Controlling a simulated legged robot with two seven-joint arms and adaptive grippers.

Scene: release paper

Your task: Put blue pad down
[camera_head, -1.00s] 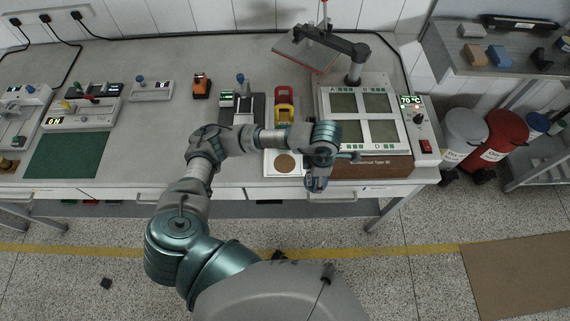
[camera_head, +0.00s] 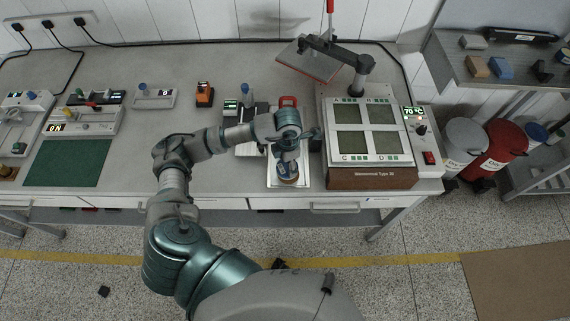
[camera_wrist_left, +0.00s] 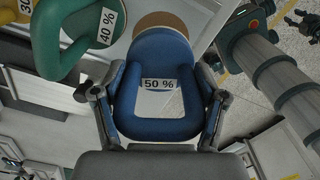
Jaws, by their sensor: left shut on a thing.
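The blue pad (camera_wrist_left: 152,62) has a looped handle and a "50 %" label, and fills the middle of the left wrist view. In the head view the blue pad (camera_head: 288,173) is low over the white panel (camera_head: 276,185) at the front of the bench; I cannot tell whether it touches. My left gripper (camera_head: 287,152) is shut on the pad, with a finger on each side of it. In the left wrist view a brown disc (camera_wrist_left: 165,20) shows just beyond the pad, partly hidden.
A green pad (camera_wrist_left: 75,50) marked "40 %" stands close beside the blue one. The framed unit with grey windows (camera_head: 402,138) is just right of the white panel. A hinged plate (camera_head: 309,60) is raised behind it. A green mat (camera_head: 68,163) lies at left.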

